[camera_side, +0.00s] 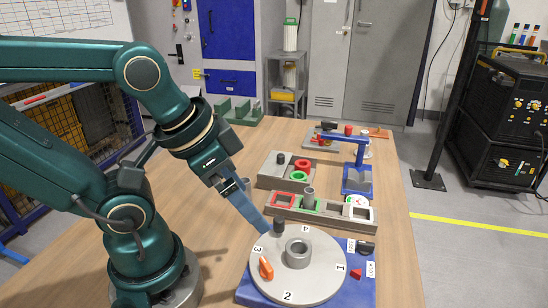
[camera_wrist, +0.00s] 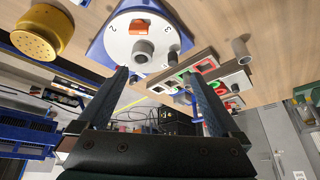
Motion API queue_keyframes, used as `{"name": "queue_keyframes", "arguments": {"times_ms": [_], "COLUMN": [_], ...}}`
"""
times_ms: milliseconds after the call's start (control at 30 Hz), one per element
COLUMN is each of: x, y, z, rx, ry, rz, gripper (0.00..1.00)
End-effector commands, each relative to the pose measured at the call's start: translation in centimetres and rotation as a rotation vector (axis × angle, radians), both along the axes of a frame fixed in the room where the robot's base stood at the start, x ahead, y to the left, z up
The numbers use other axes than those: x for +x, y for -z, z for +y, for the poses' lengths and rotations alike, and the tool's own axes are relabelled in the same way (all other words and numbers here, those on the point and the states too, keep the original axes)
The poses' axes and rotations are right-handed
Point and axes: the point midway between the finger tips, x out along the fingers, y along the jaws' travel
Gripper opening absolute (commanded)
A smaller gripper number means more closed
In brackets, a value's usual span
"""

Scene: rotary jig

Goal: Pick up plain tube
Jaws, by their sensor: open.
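My gripper (camera_side: 266,226) points down and right over the far left of the round jig disc, apart from the tube. The wrist view shows my gripper (camera_wrist: 160,82) with its two blue fingers spread and nothing held between them.
The pale numbered disc (camera_side: 319,277) on a blue base carries a grey hub (camera_side: 298,253), a dark peg (camera_side: 278,227) by my fingertips and an orange part (camera_side: 266,268). A second holder (camera_side: 270,172) and a blue stand (camera_side: 357,178) are behind.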

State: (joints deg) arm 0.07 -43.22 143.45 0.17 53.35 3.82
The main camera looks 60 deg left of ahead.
Motion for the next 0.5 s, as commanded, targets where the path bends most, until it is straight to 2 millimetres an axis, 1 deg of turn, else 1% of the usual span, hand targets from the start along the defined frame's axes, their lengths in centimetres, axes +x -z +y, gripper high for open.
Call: {"name": "queue_keyframes", "arguments": {"times_ms": [100,467,500], "x": [0.69,0.67,0.67], "y": [-0.34,-0.36,-0.36], "z": [-0.07,-0.04,-0.04], "rx": [-0.033,-0.034,-0.034], "ry": [-0.055,-0.062,-0.062], "rz": [-0.033,-0.031,-0.031], "gripper": [1.0,1.0,0.96]}}
